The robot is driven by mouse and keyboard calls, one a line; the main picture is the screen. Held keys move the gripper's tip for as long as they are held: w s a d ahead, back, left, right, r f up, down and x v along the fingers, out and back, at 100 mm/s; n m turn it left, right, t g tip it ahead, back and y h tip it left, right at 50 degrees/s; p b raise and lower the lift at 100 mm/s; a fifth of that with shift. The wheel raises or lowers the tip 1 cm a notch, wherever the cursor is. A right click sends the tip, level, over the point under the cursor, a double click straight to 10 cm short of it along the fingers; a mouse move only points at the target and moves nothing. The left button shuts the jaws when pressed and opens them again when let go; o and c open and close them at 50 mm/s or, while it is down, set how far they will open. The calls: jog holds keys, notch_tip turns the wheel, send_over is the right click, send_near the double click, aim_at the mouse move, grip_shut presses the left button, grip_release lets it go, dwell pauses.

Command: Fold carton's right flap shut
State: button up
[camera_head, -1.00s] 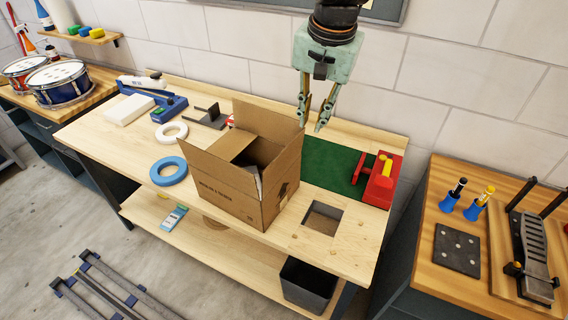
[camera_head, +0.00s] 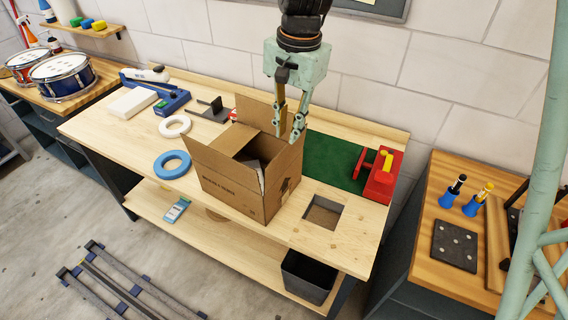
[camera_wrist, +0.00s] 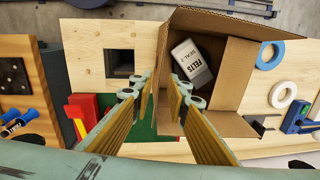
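The brown carton (camera_head: 232,192) stands open on the workbench. Its back flap (camera_head: 258,112) stands up. Its right flap (camera_head: 288,160) looks upright, seen nearly edge-on in the wrist view (camera_wrist: 161,48). A white box (camera_wrist: 190,62) with dark print lies inside the carton. My gripper (camera_head: 288,138) points down at the carton's right rear, close to the top of the right flap. In the wrist view my gripper (camera_wrist: 160,92) has its fingers apart, with the flap's edge between or just beyond them. I cannot tell whether they touch it.
A green mat (camera_head: 334,160) and a red clamp-like tool (camera_head: 380,180) lie right of the carton. A square opening (camera_head: 323,212) is in the bench front. A blue tape ring (camera_head: 171,164) and white ring (camera_head: 174,126) lie left. The wall is close behind.

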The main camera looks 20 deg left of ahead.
aim_at(283, 172)
jog(key=shift+w+a+f, duration=0.1)
jog(key=shift+a+f, duration=0.1)
jog(key=shift+f, duration=2.05)
jog(key=shift+a+f, duration=0.2)
jog(key=shift+f, duration=2.1)
jog(key=shift+w+a+f, duration=0.1)
jog(key=shift+a+f, duration=0.1)
jog(key=shift+f, duration=2.05)
jog(key=shift+c, duration=0.5)
grip_shut()
